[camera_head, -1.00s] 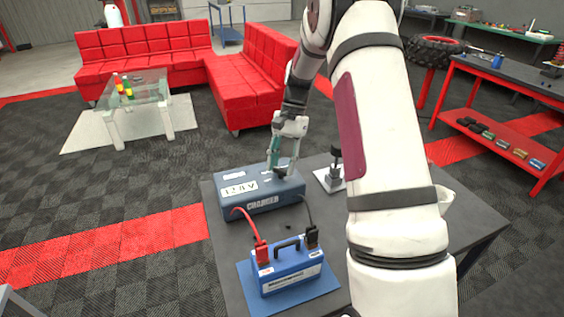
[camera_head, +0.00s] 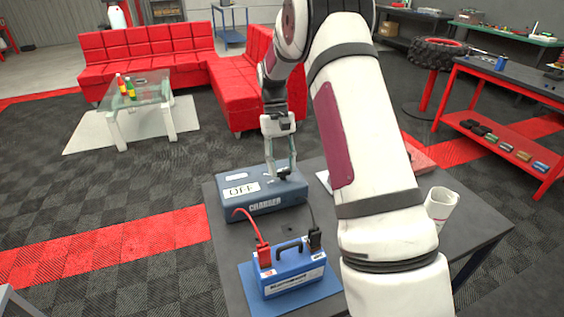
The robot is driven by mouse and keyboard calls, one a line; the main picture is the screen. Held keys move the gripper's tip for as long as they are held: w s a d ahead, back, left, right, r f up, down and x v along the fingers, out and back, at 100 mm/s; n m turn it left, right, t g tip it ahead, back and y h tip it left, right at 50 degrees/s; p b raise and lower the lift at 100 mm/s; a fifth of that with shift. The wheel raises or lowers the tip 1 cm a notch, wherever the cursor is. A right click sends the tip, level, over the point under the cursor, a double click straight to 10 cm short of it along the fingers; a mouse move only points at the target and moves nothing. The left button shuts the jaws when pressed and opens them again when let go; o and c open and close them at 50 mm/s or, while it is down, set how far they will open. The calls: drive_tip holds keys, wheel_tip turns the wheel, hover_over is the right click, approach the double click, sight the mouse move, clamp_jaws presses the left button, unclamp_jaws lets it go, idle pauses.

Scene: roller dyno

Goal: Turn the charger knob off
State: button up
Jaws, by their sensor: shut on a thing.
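The charger (camera_head: 263,203) is a blue-grey box near the back left of the dark table, with "CHARGER" on its front. A white label (camera_head: 241,190) on its top reads "OFF". My gripper (camera_head: 282,177) points down at the right part of the charger's top, with its fingers closed around the knob there. The knob itself is mostly hidden by the fingers. A blue battery (camera_head: 290,272) with a black handle stands on a blue mat in front of the charger. A red clamp (camera_head: 264,254) and a black clamp (camera_head: 315,239) sit on it, with cables leading to the charger.
The dark table (camera_head: 222,262) holds all of this. A white cup-like roll (camera_head: 441,206) and a red item (camera_head: 419,154) are at its right. My arm hides the table's middle right. A red sofa (camera_head: 150,52) and a glass table (camera_head: 140,92) stand behind.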

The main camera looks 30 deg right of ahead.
drive_tip(key=shift+w+d+r+n, duration=0.1)
drive_tip(key=shift+w+d+n, duration=0.1)
drive_tip(key=shift+n, duration=0.2)
drive_tip(key=o, duration=1.1)
drive_tip(key=shift+o, duration=0.2)
drive_tip(key=shift+s+a, duration=0.1)
drive_tip(key=v, duration=1.2)
drive_tip(key=shift+a, duration=0.1)
